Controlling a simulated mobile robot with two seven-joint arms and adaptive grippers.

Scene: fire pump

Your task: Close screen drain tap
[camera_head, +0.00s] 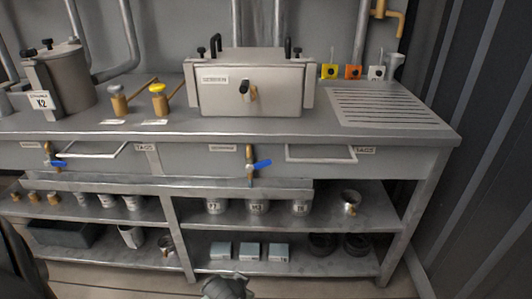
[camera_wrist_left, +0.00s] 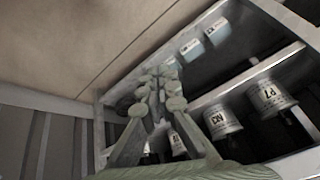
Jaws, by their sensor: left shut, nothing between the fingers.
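My left gripper (camera_head: 228,282) is at the bottom of the head view, below and apart from this tap. In the left wrist view its fingers (camera_wrist_left: 160,82) are together and empty. My right gripper is not in view.
A similar blue-levered tap (camera_head: 55,160) hangs further left. Rail handles (camera_head: 320,155) stick out from the bench front. Labelled cans (camera_head: 257,207) stand on the shelf below, and small boxes (camera_head: 249,251) lower down. A dark corrugated wall (camera_head: 480,150) closes the right side.

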